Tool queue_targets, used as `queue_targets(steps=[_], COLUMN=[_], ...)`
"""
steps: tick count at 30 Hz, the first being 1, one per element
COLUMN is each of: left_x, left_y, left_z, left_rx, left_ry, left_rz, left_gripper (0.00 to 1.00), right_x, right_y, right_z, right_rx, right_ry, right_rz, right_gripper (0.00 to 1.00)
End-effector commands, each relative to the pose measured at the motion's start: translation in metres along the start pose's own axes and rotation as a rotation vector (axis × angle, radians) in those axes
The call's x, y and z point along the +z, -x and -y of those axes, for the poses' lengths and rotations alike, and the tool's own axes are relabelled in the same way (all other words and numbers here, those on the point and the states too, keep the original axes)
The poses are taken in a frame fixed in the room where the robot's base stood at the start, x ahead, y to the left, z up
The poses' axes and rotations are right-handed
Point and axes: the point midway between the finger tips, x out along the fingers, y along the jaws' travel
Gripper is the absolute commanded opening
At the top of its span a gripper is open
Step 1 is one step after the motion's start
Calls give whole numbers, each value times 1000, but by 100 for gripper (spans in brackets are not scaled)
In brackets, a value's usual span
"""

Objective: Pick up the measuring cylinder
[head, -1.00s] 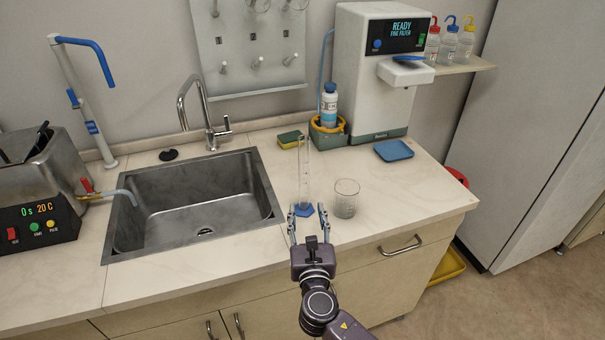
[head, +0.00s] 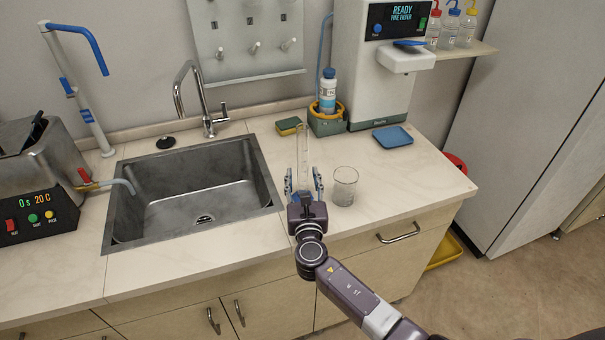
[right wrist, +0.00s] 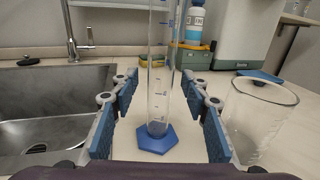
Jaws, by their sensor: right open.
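The measuring cylinder (head: 303,158) is a tall clear tube standing upright on the counter, right of the sink; its blue hexagonal foot is mostly hidden behind my gripper in the head view. In the right wrist view the cylinder (right wrist: 158,85) stands between the finger lines, its blue foot in full sight. My right gripper (head: 304,180) is open, with one blue-padded finger on each side of the cylinder. In the right wrist view the gripper (right wrist: 160,118) shows gaps on both sides of the tube. My left gripper is not in view.
A glass beaker (head: 344,186) stands close to the right finger, and it also shows in the right wrist view (right wrist: 258,115). The sink (head: 195,195) lies to the left. A sponge (head: 289,126), a bottle in a green holder (head: 328,118) and a blue tray (head: 393,137) are behind.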

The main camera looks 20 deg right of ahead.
Motion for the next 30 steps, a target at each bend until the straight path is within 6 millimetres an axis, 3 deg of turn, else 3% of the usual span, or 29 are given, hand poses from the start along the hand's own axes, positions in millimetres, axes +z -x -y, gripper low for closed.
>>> queue_targets(steps=[6, 18, 30], left_x=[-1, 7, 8], left_y=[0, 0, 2], left_z=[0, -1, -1], left_rx=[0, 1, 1], left_ry=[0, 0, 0], left_rz=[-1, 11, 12], left_gripper=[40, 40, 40], right_x=[0, 0, 8], right_y=[0, 0, 0], right_z=[0, 0, 0], right_rx=[0, 1, 0], right_ry=[0, 0, -1], right_rz=[0, 0, 3], right_gripper=[42, 0, 0])
